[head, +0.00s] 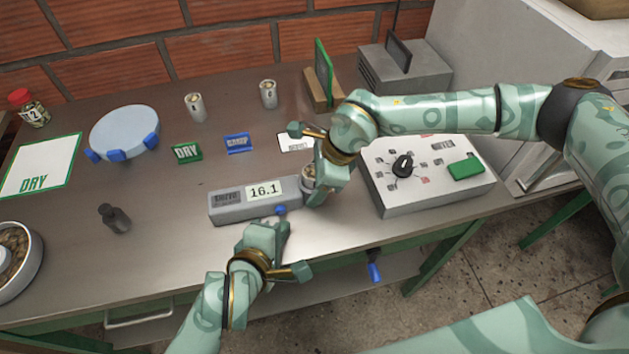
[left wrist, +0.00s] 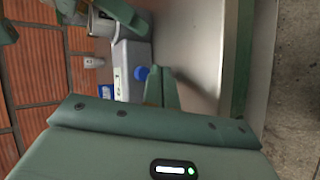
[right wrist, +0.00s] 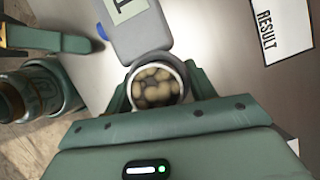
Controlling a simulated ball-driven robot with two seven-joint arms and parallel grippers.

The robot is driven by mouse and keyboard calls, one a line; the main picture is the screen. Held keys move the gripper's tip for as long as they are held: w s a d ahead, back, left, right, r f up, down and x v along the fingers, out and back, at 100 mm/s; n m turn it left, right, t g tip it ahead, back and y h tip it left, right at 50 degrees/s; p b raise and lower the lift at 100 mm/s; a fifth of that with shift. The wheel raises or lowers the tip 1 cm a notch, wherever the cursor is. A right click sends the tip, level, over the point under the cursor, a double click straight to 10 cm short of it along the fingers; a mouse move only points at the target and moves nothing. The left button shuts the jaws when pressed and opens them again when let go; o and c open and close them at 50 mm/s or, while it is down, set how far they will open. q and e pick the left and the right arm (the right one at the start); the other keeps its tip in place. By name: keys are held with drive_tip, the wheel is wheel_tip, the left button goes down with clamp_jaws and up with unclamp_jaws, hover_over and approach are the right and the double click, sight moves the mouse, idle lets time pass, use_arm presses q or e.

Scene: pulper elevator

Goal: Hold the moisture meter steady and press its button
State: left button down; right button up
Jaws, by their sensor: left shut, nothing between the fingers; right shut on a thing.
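The moisture meter (head: 230,206) is a grey box lying on the table, its display reading 16.1. Its blue button (head: 281,209) is on the near side, and also shows in the left wrist view (left wrist: 141,73). A round cup of beans (right wrist: 158,84) is at the meter's right end. My right gripper (head: 312,182) is shut on this cup, one finger on each side. My left gripper (head: 275,223) is shut and empty, just in front of the button. Its fingertips (left wrist: 163,84) look very close to the button; I cannot tell whether they touch.
A control box (head: 420,190) with a black knob and green switch stands right of the meter.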

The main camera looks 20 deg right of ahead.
sight(287, 262)
use_arm(q)
drive_tip(key=shift+s, duration=0.1)
drive_tip(key=shift+s, duration=2.95)
use_arm(e)
drive_tip(key=o, duration=1.3)
drive_tip(key=v, duration=1.2)
